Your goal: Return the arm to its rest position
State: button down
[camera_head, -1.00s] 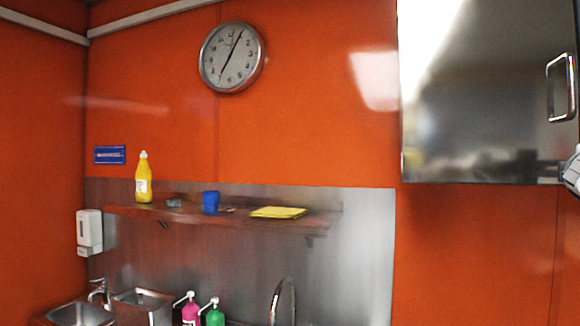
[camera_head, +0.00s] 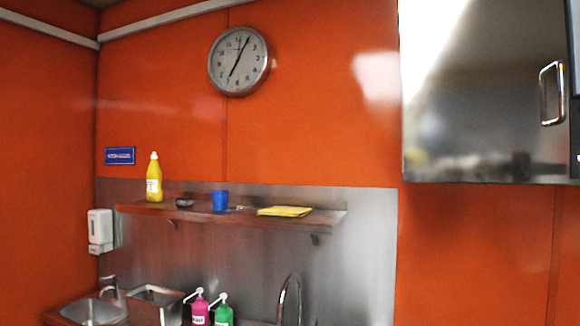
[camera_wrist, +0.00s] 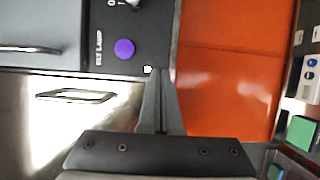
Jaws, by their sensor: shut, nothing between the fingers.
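My gripper (camera_wrist: 158,80) shows in the wrist view with its two dark fingers together, shut and empty. It points toward a dark panel (camera_wrist: 125,20) with a purple round button and a steel cabinet front. It appears to touch nothing, though the distance to the panel is hard to tell. In the head view the gripper is not visible; a small part of my arm may show at the right edge.
A steel cabinet (camera_head: 485,110) with a handle hangs at the upper right. A wooden shelf (camera_head: 190,212) holds a yellow bottle (camera_head: 154,180), a blue cup (camera_head: 220,201) and a yellow cloth (camera_head: 285,211). Sinks (camera_head: 95,312) and soap pumps stand below. Orange wall (camera_wrist: 225,75) is bare.

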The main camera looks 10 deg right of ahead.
jog(key=s+d+p, duration=0.2)
jog(key=s, duration=0.5)
jog(key=w+a+f+m+y+b, duration=0.15)
jog(key=w+a+f+y, duration=0.3)
jog(key=a+f, duration=0.5)
jog(key=w+a+f+m+y, duration=0.35)
jog(key=w+a+f, duration=0.3)
jog(key=a, duration=0.65)
jog(key=s+a+f+g+y, duration=0.2)
jog(key=s+a+f, duration=0.3)
jog(key=a+f, duration=0.4)
jog(key=s+a+f+m+g+y, duration=0.1)
jog(key=s+a+f+y, duration=0.4)
jog(key=a, duration=1.2)
notch_tip(320, 180, down, 5)
jog(key=shift+r+m+g+b, duration=0.15)
jog(key=shift+m+g+b, duration=0.2)
jog(key=shift+g, duration=0.35)
jog(key=shift+d, duration=0.25)
